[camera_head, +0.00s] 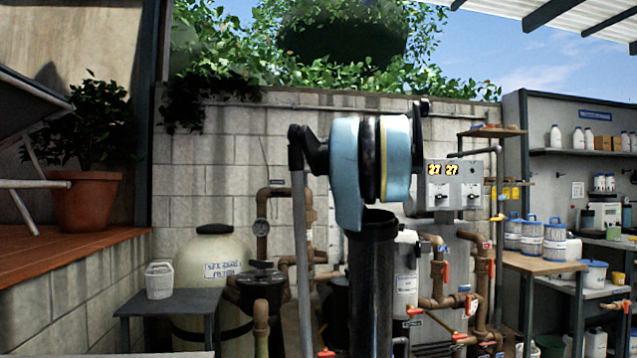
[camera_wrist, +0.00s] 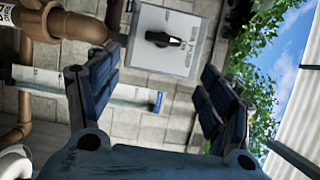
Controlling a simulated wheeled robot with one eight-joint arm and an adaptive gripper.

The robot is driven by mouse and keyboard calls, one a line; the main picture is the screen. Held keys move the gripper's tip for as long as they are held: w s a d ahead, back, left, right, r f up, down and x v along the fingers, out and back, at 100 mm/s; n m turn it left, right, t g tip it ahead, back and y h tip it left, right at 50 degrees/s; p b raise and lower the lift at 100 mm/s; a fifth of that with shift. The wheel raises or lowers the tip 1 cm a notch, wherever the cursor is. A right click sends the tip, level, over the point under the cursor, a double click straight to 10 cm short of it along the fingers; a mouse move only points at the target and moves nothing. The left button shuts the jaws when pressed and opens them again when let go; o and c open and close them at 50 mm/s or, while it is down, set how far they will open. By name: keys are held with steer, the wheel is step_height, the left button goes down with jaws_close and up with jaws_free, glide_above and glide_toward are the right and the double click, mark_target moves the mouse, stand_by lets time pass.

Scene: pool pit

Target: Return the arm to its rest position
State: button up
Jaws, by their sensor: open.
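My gripper (camera_wrist: 160,68) shows in the wrist view with its two dark blue fingers spread wide apart. Nothing is held between them. Beyond the gap are a grey box (camera_wrist: 148,30) with a black knob and the block wall. In the head view my arm stands upright in the middle, with a light blue and black joint at its top. I cannot make out the gripper in the head view.
The pump controller (camera_head: 454,184) and brown pipes (camera_head: 438,270) lie behind and right of my arm. A wooden bench (camera_head: 535,264) and shelves stand right. Overhead is foliage (camera_head: 240,50).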

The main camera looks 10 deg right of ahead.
steer(key=s+a+f+n+g, duration=0.3)
steer(key=s+a+f, duration=0.3)
steer(key=f, duration=0.4)
steer(key=s+a+f+n+g, duration=0.3)
steer(key=s+f, duration=0.5)
steer(key=f, duration=0.3)
steer(key=s+a+f+n+g, duration=0.3)
steer(key=s+a+f, duration=0.3)
steer(key=f, duration=0.4)
steer(key=s+d+f+n+g+h, duration=0.2)
steer(key=s+d+f+h, duration=0.1)
steer(key=s+f, duration=1)
steer(key=s+d+f+n+g+h, duration=0.2)
steer(key=s+d+f, duration=0.3)
steer(key=s+f, duration=0.7)
step_height(320, 180, down, 6)
steer(key=shift+s+d+f+n+g+h, duration=0.15)
steer(key=shift+s+d+n+g+h, duration=0.2)
steer(key=shift+g+h, duration=0.45)
steer(key=shift+w+f, duration=0.2)
steer(key=shift+w, duration=0.3)
